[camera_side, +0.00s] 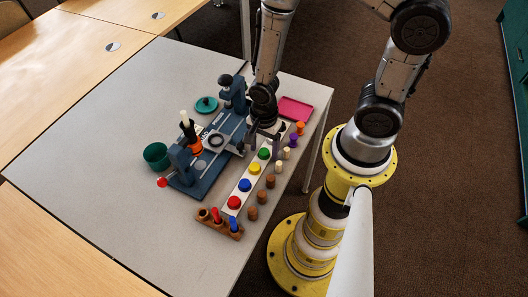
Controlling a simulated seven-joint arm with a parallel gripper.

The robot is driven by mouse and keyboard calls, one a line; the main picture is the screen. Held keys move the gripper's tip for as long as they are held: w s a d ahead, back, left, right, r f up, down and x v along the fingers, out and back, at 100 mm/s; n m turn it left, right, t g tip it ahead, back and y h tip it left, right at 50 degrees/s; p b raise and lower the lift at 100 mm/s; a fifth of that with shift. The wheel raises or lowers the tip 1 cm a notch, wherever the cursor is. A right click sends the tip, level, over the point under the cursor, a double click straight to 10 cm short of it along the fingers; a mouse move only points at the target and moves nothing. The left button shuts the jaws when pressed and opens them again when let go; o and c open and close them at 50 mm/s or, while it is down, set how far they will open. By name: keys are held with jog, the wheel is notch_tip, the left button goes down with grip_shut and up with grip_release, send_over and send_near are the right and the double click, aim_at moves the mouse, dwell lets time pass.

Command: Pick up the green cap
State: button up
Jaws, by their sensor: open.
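The green cap (264,154) sits on a white strip (246,173), in a row with a yellow cap (255,169), a blue cap (245,185) and a red cap (234,202). My gripper (264,138) is open, pointing down just behind the green cap at the strip's far part. Its fingers are small and dark here, and I see nothing held between them. Whether a finger touches the strip or a cap cannot be told. My gripper hides part of the strip beyond the green cap.
A blue fixture (187,181) stands left of the strip. Several brown and pale pegs, a purple piece (293,140) and an orange piece (300,128) line its right. A pink tray (289,107) lies behind, a wooden holder (205,215) in front, a green cup (156,154) at left.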

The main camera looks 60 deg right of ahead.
grip_shut()
dwell(0.5)
